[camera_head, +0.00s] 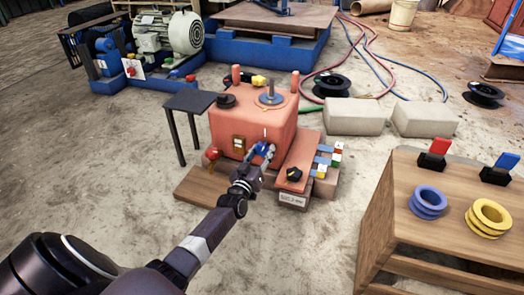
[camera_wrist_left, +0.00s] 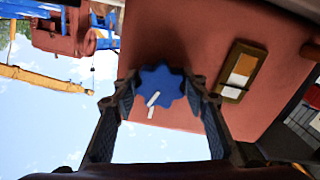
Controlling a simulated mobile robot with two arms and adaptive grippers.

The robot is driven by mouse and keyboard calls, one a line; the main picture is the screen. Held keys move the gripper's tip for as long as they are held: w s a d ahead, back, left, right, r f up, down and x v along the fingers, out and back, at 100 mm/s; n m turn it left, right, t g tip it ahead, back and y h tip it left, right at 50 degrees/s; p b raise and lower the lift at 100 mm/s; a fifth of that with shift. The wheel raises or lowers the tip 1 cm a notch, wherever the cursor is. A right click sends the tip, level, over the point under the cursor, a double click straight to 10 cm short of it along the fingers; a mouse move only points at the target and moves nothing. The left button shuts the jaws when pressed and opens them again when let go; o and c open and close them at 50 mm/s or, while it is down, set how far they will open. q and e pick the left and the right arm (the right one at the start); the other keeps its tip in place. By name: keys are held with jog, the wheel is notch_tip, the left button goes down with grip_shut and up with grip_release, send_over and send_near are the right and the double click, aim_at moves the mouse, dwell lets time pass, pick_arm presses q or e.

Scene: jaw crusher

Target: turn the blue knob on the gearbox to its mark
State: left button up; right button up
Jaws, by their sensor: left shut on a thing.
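The orange-red gearbox (camera_head: 232,120) stands in the middle of the head view. Its blue knob (camera_head: 263,147) is on the front face. In the left wrist view the knob (camera_wrist_left: 168,80) is lobed, with a white pointer line. A short white mark (camera_wrist_left: 150,112) is on the gearbox face just beyond the knob's edge. The pointer slants toward the mark but looks slightly angled to it. My left gripper (camera_head: 262,152) is shut on the knob, with one finger on each side in the wrist view (camera_wrist_left: 163,90). My right gripper is not in view.
A red knob (camera_head: 213,153) sits left of the blue one, and a black knob (camera_head: 294,174) is at the lower right. A small dark table (camera_head: 190,102) stands left. A wooden bench (camera_head: 395,205) with blue and yellow rings is at the right. Bare floor lies in front.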

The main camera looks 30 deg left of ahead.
pick_arm(q)
jog(key=shift+n, duration=2)
jog(key=o, duration=1.2)
jog(key=shift+s+d+f, duration=0.1)
jog(key=shift+s, duration=0.15)
jog(key=shift+v, duration=3.5)
